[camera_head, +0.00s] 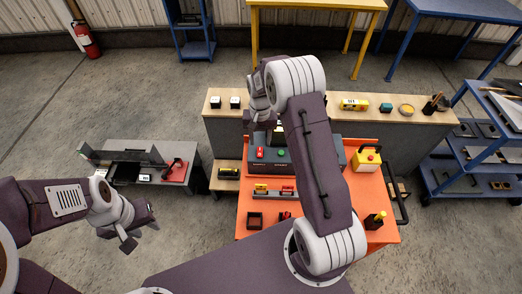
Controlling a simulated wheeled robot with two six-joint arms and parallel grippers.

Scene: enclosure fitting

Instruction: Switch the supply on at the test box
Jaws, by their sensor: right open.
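My left gripper (138,229) is open and empty over the floor, left of the orange table. Any supply switch or lit lamp is too small to tell.
A yellow box with a red top (367,158) stands at the table's right. A wooden shelf (300,106) runs behind. A low grey bench (125,166) stands left, a blue cart (470,180) right.

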